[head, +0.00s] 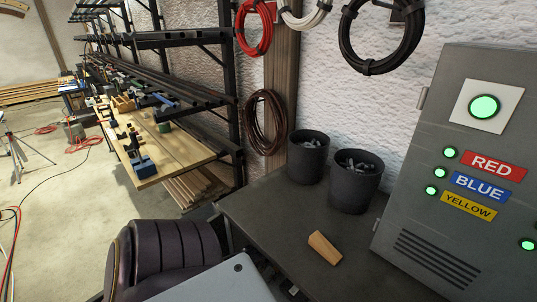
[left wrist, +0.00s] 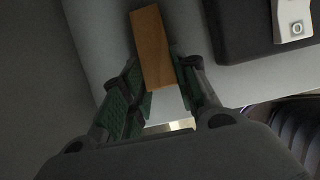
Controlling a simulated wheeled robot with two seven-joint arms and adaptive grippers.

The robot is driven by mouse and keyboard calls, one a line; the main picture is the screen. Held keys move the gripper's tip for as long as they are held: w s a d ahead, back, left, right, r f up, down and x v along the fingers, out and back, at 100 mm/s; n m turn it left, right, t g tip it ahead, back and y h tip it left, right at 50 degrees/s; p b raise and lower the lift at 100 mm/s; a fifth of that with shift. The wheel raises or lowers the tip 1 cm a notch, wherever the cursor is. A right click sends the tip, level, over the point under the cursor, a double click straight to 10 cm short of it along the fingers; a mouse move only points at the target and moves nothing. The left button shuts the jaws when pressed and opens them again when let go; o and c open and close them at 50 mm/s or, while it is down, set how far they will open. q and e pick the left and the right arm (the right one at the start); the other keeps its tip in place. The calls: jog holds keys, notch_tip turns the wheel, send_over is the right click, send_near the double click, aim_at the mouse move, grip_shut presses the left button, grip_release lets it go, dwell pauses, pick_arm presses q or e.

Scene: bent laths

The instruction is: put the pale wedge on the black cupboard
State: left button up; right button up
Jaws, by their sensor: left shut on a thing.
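A tan wooden wedge (head: 325,248) lies on the dark flat top (head: 270,220), which I take to be the black cupboard, left of the grey panel box. No gripper is near it in the head view. In the left wrist view my left gripper (left wrist: 160,85) has its green-padded fingers shut on a brown wooden wedge (left wrist: 152,45), held over a light grey surface. It looks darker there, in shade; I cannot tell which wedge is the pale one. My right gripper is not in view.
Two dark bins (head: 357,181) with grey pieces stand at the back of the dark top. A grey control box (head: 450,150) with green lights stands at its right. A dark ribbed chair (head: 160,255) is at the left. The top's front left is clear.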

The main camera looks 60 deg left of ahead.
pick_arm(q)
jog(key=shift+f, duration=0.1)
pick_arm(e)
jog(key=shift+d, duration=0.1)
pick_arm(q)
jog(key=o, duration=0.9)
jog(key=shift+o, duration=0.4)
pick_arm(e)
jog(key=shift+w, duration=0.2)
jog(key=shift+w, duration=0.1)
pick_arm(q)
jog(key=shift+v, duration=1.2)
jog(key=p+v, duration=0.1)
jog(key=v, duration=0.8)
jog(key=shift+r+p, duration=0.3)
jog(key=shift+r, duration=0.1)
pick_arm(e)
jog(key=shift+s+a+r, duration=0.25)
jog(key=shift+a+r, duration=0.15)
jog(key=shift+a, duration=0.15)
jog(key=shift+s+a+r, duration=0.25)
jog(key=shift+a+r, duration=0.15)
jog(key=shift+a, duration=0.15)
